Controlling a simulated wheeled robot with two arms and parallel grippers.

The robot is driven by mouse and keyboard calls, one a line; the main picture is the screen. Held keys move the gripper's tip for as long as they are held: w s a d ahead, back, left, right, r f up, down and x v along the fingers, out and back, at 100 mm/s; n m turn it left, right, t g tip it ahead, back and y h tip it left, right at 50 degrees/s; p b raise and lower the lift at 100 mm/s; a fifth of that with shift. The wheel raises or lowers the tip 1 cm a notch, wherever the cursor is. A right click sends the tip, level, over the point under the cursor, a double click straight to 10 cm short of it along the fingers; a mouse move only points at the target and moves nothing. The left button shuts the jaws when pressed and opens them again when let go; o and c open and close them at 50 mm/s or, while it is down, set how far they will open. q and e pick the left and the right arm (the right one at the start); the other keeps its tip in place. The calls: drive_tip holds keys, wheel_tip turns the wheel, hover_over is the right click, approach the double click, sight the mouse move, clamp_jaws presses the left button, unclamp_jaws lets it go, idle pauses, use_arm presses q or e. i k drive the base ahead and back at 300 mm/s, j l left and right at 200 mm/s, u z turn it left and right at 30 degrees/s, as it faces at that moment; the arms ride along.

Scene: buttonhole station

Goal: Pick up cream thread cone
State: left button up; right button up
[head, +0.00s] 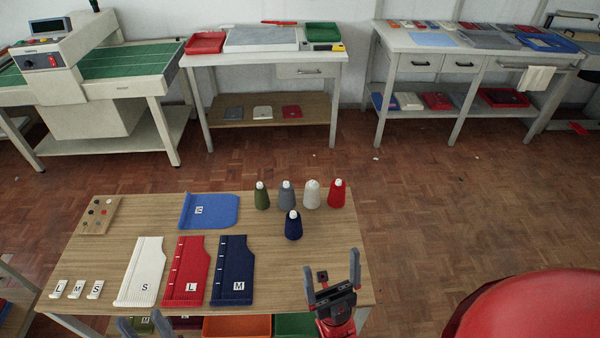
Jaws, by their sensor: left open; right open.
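The cream thread cone (311,196) stands upright near the back right of the wooden table (270,283), between a grey cone (287,196) and a red cone (336,194). My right gripper (331,264) is open and empty over the table's front right corner, well in front of the cone and apart from it. My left gripper (142,320) is open at the bottom edge of the view, near the table's front edge.
A navy cone (293,226) stands in front of the row, and a green cone (262,197) at its left. Cream (142,270), red (188,270) and navy (233,270) knitted panels lie left of centre. A blue panel (210,212) lies behind. A red rounded object (535,307) is at right.

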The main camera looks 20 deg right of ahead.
sight(311, 200)
drive_tip(key=z, duration=5.75)
drive_tip(key=u, duration=5.05)
drive_tip(key=i+j+z, duration=0.25)
drive_tip(key=j, duration=0.25)
drive_tip(key=i, duration=0.1)
